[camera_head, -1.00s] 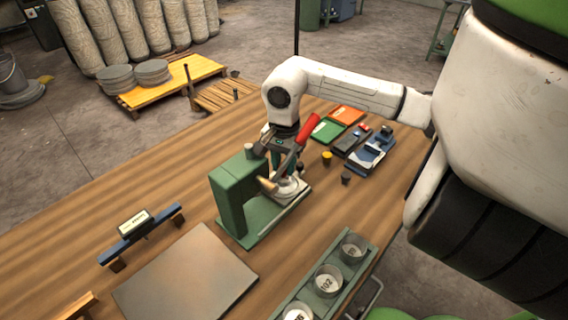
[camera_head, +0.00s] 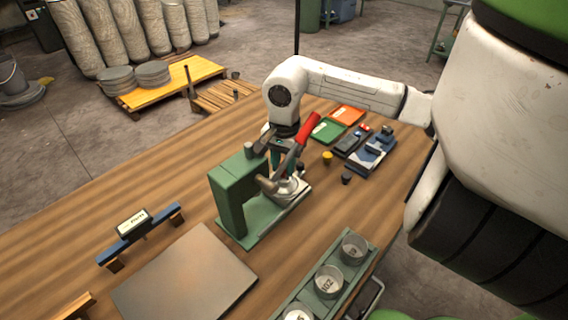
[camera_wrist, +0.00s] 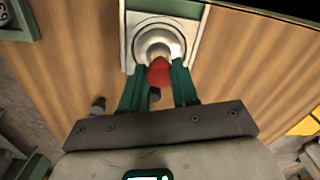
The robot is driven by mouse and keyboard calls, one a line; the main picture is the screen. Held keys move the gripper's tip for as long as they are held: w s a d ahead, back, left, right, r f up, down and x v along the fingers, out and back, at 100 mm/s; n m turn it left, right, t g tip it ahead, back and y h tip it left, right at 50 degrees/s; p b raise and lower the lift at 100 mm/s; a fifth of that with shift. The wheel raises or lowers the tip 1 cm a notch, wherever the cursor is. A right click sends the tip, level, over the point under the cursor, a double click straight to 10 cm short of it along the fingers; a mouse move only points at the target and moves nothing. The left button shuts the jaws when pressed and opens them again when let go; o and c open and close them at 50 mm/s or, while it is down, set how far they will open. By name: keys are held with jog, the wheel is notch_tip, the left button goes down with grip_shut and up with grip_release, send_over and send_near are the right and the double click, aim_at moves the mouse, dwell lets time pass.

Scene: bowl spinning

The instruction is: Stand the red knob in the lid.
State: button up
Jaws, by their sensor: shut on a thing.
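The lid (camera_wrist: 155,40) is a round silvery dish with raised rings, on a pale plate at the top centre of the wrist view. The red knob (camera_wrist: 158,72) shows as a rounded red end at my gripper's fingertips, over the lid's near edge. My gripper (camera_wrist: 158,82) has two green fingers and is shut on the knob. Its lower part is hidden, and I cannot tell whether it touches the lid. In the head view my gripper (camera_head: 278,158) is low over the green press, behind the lever.
The green press (camera_head: 230,200) stands close left of my gripper. Orange and green trays (camera_head: 328,130) lie behind. A rack with metal cups (camera_head: 328,281) and a bare board (camera_head: 185,280) are in front.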

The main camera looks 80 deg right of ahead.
jog(key=shift+s+f+b, duration=0.2)
jog(key=shift+f+b, duration=0.2)
jog(key=shift+f, duration=0.25)
jog(key=shift+s+f+b, duration=0.15)
jog(key=shift+f+b, duration=0.25)
jog(key=shift+f, duration=0.2)
jog(key=o, duration=1.5)
jog(key=shift+d+r+p, duration=0.15)
jog(key=shift+r+p, duration=0.5)
jog(key=shift+r, duration=1.15)
jog(key=shift+w+r+p, duration=0.2)
jog(key=shift+r+p, duration=0.6)
jog(key=shift+r, duration=1.8)
